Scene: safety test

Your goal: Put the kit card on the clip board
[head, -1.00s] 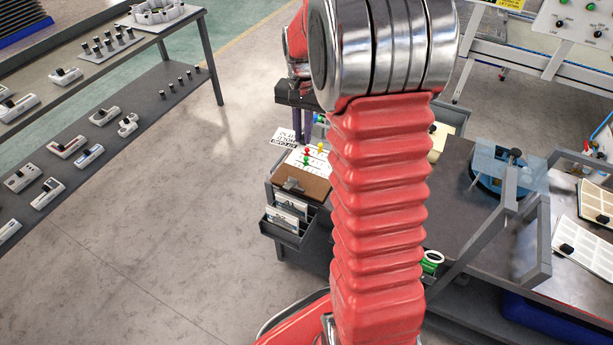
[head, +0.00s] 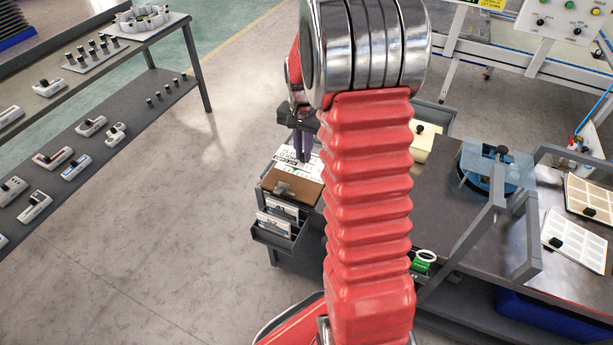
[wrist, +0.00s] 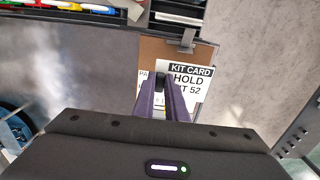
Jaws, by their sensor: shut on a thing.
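The kit card (wrist: 190,82) is white with a black title band. It is over the clip board, and I cannot tell whether it touches it. In the head view the card (head: 294,157) covers part of a white sheet. My gripper (wrist: 164,82) is shut on the card, its purple fingers at the card's left side; it also shows in the head view (head: 302,158). The brown clip board (wrist: 150,50) has a metal clip (wrist: 174,40) at one edge. In the head view the clip board (head: 275,180) lies on a grey stand, partly hidden by my arm.
A rack with white cards (head: 275,222) hangs on the stand's front. To the right is a dark bench with a blue fixture (head: 490,167) and a grey frame (head: 500,235). Shelves with small devices (head: 75,165) stand at left. The floor between is clear.

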